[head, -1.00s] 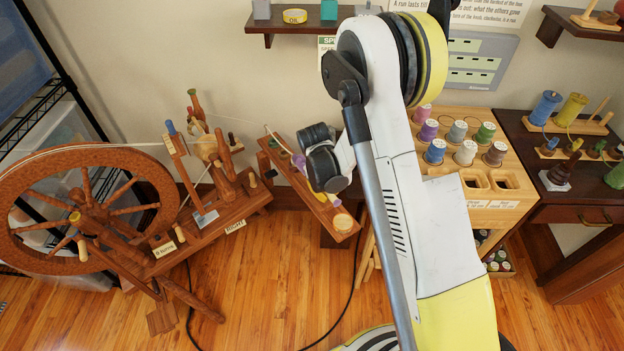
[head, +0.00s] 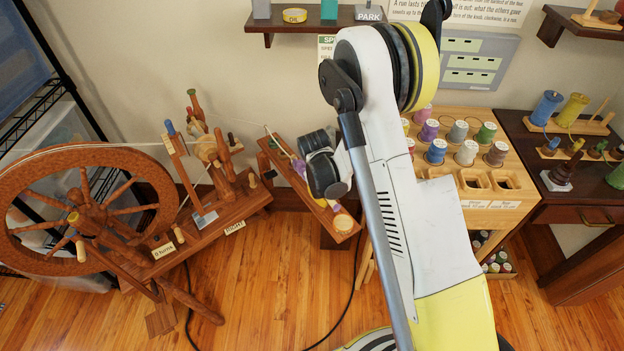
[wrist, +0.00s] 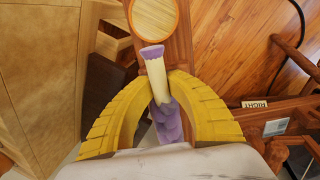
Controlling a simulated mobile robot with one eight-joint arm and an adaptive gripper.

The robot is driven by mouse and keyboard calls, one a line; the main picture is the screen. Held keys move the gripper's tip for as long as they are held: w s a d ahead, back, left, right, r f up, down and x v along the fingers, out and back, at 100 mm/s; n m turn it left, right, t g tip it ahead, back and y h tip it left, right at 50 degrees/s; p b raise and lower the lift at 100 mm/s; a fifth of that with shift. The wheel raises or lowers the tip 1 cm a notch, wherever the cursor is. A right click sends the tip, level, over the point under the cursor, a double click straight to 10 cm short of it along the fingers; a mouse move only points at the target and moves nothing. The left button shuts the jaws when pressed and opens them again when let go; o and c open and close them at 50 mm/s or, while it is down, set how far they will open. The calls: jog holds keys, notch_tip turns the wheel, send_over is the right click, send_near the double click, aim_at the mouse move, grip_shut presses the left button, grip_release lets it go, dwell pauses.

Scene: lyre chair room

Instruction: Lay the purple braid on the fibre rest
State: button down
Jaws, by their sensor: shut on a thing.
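The purple braid (wrist: 167,124) is between the yellow fingers of my gripper (wrist: 162,80) in the wrist view. Its pale cream band and purple end stick out past the fingertips. In the head view the braid (head: 300,168) shows on both sides of my dark wrist, which hides its middle. The long wooden board (wrist: 181,40), which looks like the fibre rest, lies under the braid, and the braid runs roughly along it. The board (head: 322,217) also shows in the head view, sloping down to the right. I cannot tell whether the braid touches it.
A pale round disc (wrist: 153,20) is at the board's near end. A spinning wheel (head: 90,208) stands at the left. A wooden rack of thread spools (head: 465,152) is at the right, beside a dark table (head: 555,207). A dark cable (head: 350,290) crosses the open floor.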

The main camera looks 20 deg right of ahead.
jog(key=c, duration=1.3)
grip_release()
jog(key=s+a+r+m+t+y, duration=0.1)
jog(key=s+r, duration=0.4)
jog(key=r, duration=0.9)
jog(key=s+a+r+m+t, duration=0.15)
jog(key=s+r, duration=0.25)
jog(key=r, duration=0.9)
jog(key=s+r+t, duration=0.1)
jog(key=s, duration=0.3)
jog(key=s+r+t, duration=0.1)
jog(key=s+r, duration=0.1)
jog(key=s, duration=0.2)
jog(key=s+r+m+t+y, duration=0.1)
jog(key=s+r, duration=0.1)
jog(key=s, duration=0.2)
jog(key=shift+a+t, duration=0.15)
jog(key=shift+t, duration=0.2)
